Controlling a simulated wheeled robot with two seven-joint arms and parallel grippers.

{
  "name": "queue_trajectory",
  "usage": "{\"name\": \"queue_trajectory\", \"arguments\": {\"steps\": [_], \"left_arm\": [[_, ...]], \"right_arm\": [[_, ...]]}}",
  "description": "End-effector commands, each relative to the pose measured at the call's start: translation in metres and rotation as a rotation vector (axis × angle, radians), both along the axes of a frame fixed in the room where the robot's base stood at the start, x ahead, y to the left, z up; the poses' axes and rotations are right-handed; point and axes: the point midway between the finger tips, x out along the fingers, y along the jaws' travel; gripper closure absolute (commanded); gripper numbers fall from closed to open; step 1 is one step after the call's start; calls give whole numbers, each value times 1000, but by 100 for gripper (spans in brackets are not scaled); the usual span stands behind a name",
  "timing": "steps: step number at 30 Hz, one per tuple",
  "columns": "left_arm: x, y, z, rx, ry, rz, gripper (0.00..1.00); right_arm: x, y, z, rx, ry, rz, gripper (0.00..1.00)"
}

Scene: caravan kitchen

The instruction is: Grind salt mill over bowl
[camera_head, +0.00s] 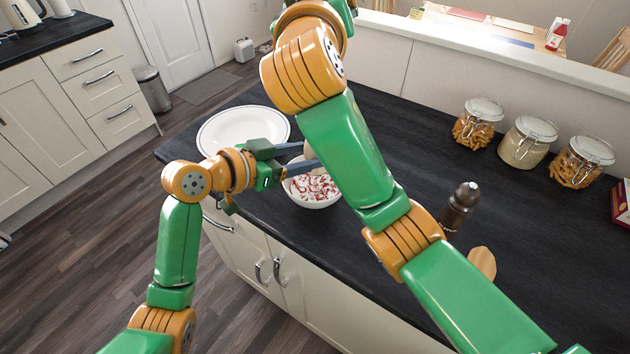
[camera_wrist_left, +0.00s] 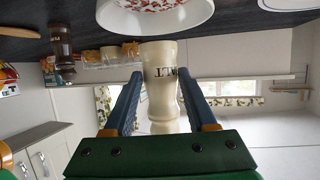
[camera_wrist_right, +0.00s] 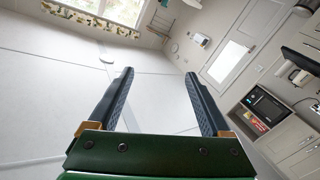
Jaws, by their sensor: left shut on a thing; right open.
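The cream salt mill (camera_wrist_left: 161,82) is between my left gripper's fingers in the left wrist view, its SALT lettering upside down there. In the head view only a bit of the mill (camera_head: 309,150) shows; my right arm hides the rest. My left gripper (camera_head: 305,157) is shut on it at the bowl's far side. The white bowl (camera_head: 315,204) holds red and white food and stands on the dark counter. It also shows at the top of the left wrist view (camera_wrist_left: 190,18). My right gripper (camera_wrist_right: 158,76) is open and empty in the right wrist view, pointing towards the room.
A white plate (camera_head: 205,135) lies on the counter (camera_head: 400,130) left of the bowl. A dark brown mill (camera_head: 459,207) stands at right near a wooden piece (camera_head: 482,262). Several glass jars (camera_head: 528,143) line the back. My right arm crosses the head view over the counter.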

Motion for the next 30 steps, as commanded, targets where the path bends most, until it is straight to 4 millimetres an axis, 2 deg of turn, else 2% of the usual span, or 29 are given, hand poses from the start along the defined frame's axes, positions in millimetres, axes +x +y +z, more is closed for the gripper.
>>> {"name": "queue_trajectory", "arguments": {"steps": [4,8,10,14,18,21,23,26,30], "left_arm": [[0,0,0,-1,-1,0,96],[0,0,0,-1,-1,0,96],[0,0,0,-1,-1,0,96],[0,0,1,-1,-1,0,96],[0,0,1,-1,-1,0,96],[0,0,1,-1,-1,0,96],[0,0,1,-1,-1,0,96],[0,0,1,-1,-1,0,96],[0,0,1,-1,-1,0,96]], "right_arm": [[1,-6,-1,4,-17,-4,17],[1,-36,-8,13,-124,-5,17],[-7,-48,-22,2,-191,38,17],[-35,-50,-67,-27,-221,204,17],[-76,-42,-126,-25,-126,394,17],[-100,-38,-154,-8,-51,478,17],[-109,-37,-163,2,-22,507,17],[-110,-34,-169,11,-1,524,17],[-83,-21,-168,10,-4,525,17]]}}
